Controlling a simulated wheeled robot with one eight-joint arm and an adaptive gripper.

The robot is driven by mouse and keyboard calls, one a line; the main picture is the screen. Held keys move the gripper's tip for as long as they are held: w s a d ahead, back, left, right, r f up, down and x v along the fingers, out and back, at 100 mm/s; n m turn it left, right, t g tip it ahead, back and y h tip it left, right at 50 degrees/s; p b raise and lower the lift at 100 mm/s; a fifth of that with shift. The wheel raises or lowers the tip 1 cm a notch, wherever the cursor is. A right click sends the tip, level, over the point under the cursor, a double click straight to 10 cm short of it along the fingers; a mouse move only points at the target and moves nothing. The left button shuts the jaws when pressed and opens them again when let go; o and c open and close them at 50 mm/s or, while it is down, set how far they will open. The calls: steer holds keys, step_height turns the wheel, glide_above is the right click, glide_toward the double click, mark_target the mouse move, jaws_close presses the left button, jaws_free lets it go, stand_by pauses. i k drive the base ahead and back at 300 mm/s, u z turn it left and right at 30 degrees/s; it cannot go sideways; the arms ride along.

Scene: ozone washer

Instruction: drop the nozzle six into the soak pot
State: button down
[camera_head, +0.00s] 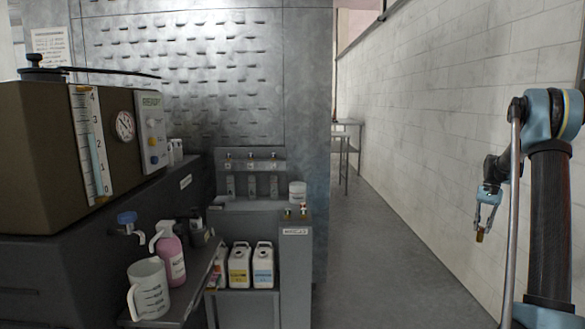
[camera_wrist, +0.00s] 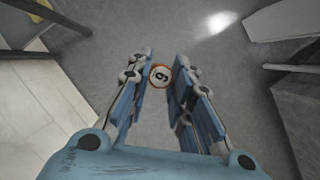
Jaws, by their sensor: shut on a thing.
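My gripper (camera_head: 487,212) hangs at the right of the head view, in front of the white wall and over open floor. It is shut on nozzle six (camera_head: 480,236), a small brass-coloured piece pointing down below the fingers. In the wrist view, the nozzle's round top (camera_wrist: 160,75), white with an orange rim, sits between the fingers of my gripper (camera_wrist: 164,66); its digit looks like an upside-down 6. A small white pot (camera_head: 297,187) stands on the grey bench in the middle; its label is too small to read, so I cannot tell if it is the soak pot.
A labelled grey stand (camera_head: 295,250) holds small brass nozzles on top. A white jug (camera_head: 149,290), a pink bottle (camera_head: 171,257) and two canisters (camera_head: 239,265) are at the lower left. The washer (camera_head: 50,150) fills the left. The floor (camera_head: 390,260) between bench and arm is clear.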

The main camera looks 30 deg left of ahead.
mark_target(302, 200)
steer(key=u, duration=1)
steer(key=i, duration=0.9)
steer(key=u, duration=0.05)
